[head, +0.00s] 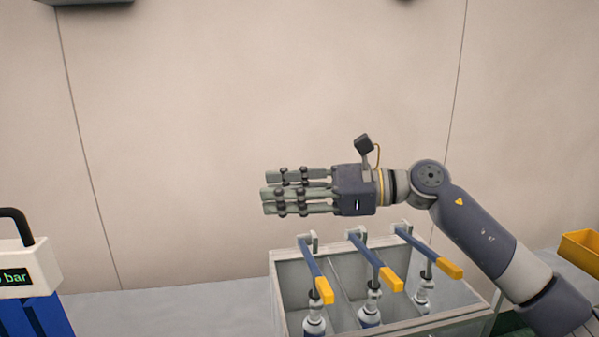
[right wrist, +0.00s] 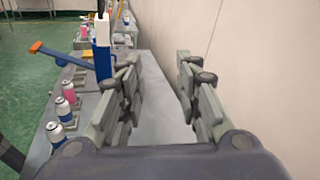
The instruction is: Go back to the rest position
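My right gripper (head: 268,193) is raised in front of the wall in the head view, with its fingers pointing left. It is above the grey box (head: 388,327) and apart from it. In the right wrist view its two finger sets (right wrist: 158,72) stand apart with an empty gap between them. Nothing is held. My left gripper is in neither view.
The box holds several cans (head: 370,318) under three blue levers (head: 316,270) with yellow ends. A white-and-blue device (head: 25,270) stands left, a yellow bin (head: 582,250) right. More cans (right wrist: 57,132) line the left in the wrist view. Space around the fingers is free.

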